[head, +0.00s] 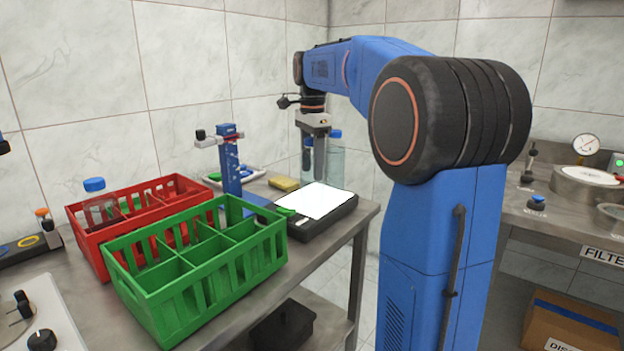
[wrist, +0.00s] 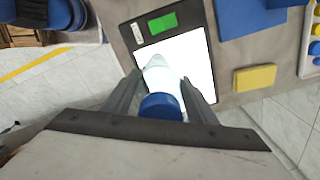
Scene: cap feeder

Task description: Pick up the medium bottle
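My gripper (head: 314,160) points down near the back corner of the table. In the wrist view, a pale bottle with a blue cap (wrist: 160,104) lies between the two fingers of my gripper (wrist: 161,88), its cap towards the camera. The fingers flank it closely; I cannot tell whether they press on it. In the head view, a blue-capped bottle (head: 307,156) shows beside the finger, partly hidden. A wider clear bottle with a blue cap (head: 336,160) stands just right of the gripper. Another blue-capped bottle (head: 97,206) sits in the red crate (head: 88,245).
A flat device with a white plate (head: 316,201) lies in front of the gripper. A green crate (head: 200,300) with empty compartments stands at the table's front. A blue stand (head: 231,165) and a yellow sponge (head: 284,183) are left of the gripper.

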